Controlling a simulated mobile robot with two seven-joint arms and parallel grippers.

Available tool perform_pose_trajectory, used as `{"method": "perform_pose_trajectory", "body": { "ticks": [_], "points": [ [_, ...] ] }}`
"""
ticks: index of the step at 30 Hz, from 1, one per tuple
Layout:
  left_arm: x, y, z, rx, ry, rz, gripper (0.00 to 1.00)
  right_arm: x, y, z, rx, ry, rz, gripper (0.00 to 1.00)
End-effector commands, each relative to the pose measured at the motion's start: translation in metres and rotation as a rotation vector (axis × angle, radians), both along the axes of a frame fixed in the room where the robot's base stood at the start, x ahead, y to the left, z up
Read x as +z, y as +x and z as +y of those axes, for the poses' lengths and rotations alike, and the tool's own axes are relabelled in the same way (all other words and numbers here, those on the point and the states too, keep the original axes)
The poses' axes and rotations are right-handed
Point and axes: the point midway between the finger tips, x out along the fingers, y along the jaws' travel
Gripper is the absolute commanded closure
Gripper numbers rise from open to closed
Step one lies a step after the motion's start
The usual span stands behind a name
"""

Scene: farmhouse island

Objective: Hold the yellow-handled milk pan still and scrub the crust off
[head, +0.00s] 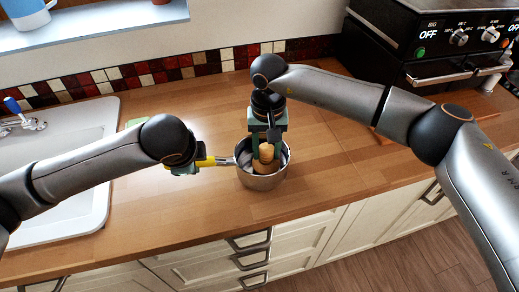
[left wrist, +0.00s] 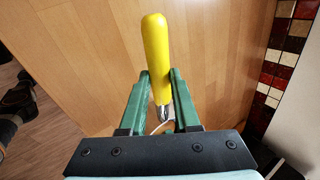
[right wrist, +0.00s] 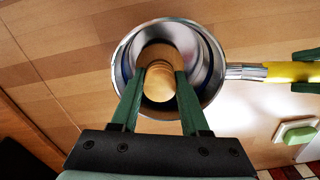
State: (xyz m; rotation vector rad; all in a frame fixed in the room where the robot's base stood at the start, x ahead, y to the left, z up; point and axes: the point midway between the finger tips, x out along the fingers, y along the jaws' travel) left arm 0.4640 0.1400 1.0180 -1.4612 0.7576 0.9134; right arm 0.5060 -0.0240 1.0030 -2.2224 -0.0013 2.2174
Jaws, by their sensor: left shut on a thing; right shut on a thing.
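The milk pan (head: 262,182) is a steel pot standing upright on the wooden counter, its yellow handle (head: 213,161) pointing left. My left gripper (head: 190,166) is shut on the handle; the left wrist view shows the yellow grip (left wrist: 155,50) between its fingers. My right gripper (head: 266,146) comes down over the pan, shut on a wooden scrubber (head: 265,153) with a rounded knob. In the right wrist view the scrubber (right wrist: 159,82) is inside the pan's rim (right wrist: 210,50). The pan's floor is mostly hidden, and I cannot make out any crust.
A white sink (head: 60,165) with a tap (head: 25,122) is at left. A green-and-white block (right wrist: 297,132) lies on the counter near the tiled wall. A black oven (head: 430,45) stands at back right. The counter (head: 150,225) in front is clear.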

Motion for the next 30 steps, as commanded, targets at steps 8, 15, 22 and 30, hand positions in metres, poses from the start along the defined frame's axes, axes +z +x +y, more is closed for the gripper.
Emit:
{"method": "perform_pose_trajectory", "body": {
  "ticks": [8,15,22,30],
  "points": [
    [-0.002,-0.001,0.001,0.000,0.004,0.006,1.00,0.025,0.002,-0.008,0.001,-0.001,-0.002,0.99],
    [-0.002,-0.001,0.001,0.000,0.004,0.006,1.00,0.047,0.002,-0.008,0.001,0.000,-0.003,0.99],
    [-0.002,-0.001,0.001,0.000,0.004,0.005,1.00,0.068,0.002,-0.008,0.001,-0.001,-0.003,0.99],
    [-0.002,-0.001,0.001,0.000,0.004,0.005,1.00,0.081,0.001,-0.008,0.001,-0.001,-0.002,0.99]
  ]
}}
